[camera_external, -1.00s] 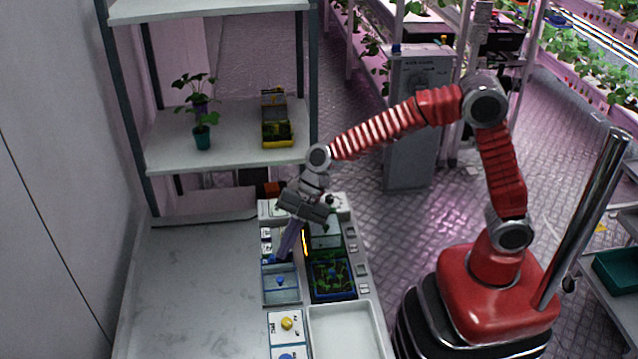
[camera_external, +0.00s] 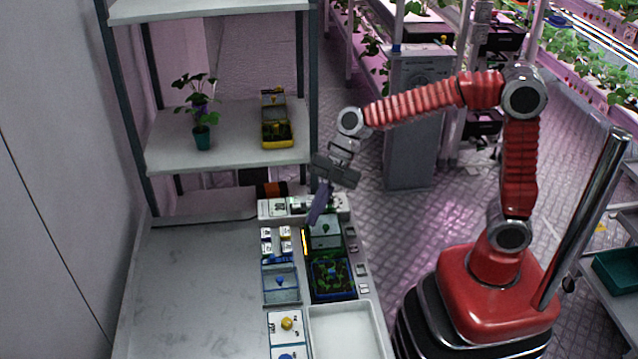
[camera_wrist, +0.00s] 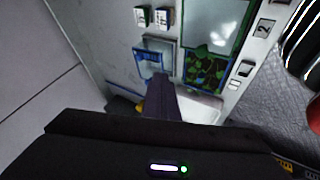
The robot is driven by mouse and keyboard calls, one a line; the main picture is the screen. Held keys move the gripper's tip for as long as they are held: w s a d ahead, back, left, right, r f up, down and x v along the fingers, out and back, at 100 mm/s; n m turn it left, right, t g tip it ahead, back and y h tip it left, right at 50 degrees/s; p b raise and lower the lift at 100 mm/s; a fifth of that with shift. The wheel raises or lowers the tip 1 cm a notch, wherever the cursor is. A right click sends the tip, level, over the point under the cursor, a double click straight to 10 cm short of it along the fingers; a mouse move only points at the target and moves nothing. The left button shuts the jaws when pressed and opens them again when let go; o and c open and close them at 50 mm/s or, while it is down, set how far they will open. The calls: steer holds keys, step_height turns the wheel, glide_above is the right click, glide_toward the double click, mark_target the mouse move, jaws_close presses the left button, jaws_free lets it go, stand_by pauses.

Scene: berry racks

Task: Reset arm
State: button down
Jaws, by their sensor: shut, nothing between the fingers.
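My gripper (camera_external: 317,208) hangs at the end of my raised red arm, above the far end of the panel on the bench. Its fingers are together, with nothing between them, and point down and slightly left. In the wrist view the closed fingers (camera_wrist: 168,98) show as one dark bar. A gap seems to lie between the fingertips and the panel, but its size is hard to tell.
The bench (camera_external: 190,290) is bare left of the panel. The panel holds a dark tray with green contents (camera_external: 332,277), a blue-framed bin (camera_external: 280,284) and an empty white tray (camera_external: 345,335).

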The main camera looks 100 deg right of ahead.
steer(key=shift+s+r, duration=0.15)
stand_by(0.4)
steer(key=s+a+r+m+h, duration=0.1)
steer(key=s+a+m+h, duration=0.1)
steer(key=s+m, duration=0.6)
steer(key=s+a+m+h, duration=0.2)
steer(key=s+a+m, duration=0.3)
steer(key=s, duration=1.1)
steer(key=shift+s+a+r+m+h, duration=0.15)
steer(key=shift+s+r+m+h, duration=0.2)
steer(key=shift+m, duration=1.55)
